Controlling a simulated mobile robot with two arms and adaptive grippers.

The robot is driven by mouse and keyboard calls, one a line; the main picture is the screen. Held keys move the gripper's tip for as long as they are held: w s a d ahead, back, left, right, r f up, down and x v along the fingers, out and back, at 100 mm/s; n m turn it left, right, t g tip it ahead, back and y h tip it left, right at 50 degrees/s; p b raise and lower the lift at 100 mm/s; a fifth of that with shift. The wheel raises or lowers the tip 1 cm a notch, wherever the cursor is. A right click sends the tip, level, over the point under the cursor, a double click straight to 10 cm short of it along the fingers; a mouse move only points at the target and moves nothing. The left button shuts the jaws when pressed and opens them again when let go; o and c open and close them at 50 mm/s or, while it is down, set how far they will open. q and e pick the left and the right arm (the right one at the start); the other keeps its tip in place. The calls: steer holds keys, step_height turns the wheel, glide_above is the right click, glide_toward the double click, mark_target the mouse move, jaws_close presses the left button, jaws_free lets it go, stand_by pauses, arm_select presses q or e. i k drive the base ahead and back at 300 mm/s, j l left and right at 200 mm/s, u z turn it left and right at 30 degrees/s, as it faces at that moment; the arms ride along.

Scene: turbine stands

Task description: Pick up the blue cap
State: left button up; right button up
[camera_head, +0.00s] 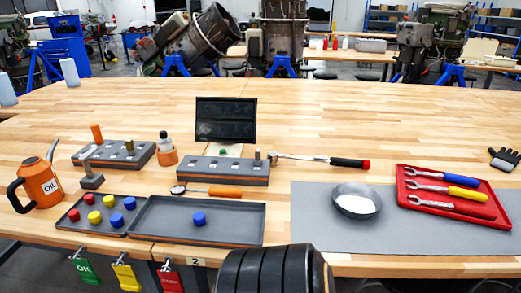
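A blue cap (199,218) sits alone in the larger grey tray (160,233) on the wooden workbench. Two more blue caps, a front one (116,220) and a back one (130,203), sit in the smaller grey tray (66,224) to its left. That tray also holds two yellow caps (94,217) and two red caps (74,215). Neither of my grippers is in view, and nothing touches the caps.
Behind the trays stand an orange oil can (41,185), two grey holder blocks (222,169) and an orange-handled tool (212,191). A grey mat (330,238) at right carries a metal bowl (356,201) and a red wrench tray (452,198). A black ribbed object (270,270) rises at bottom centre.

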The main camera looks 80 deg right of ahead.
mark_target(199, 217)
steer(key=z, duration=2)
steer(key=u, duration=4.2)
steer(key=z, duration=4.25)
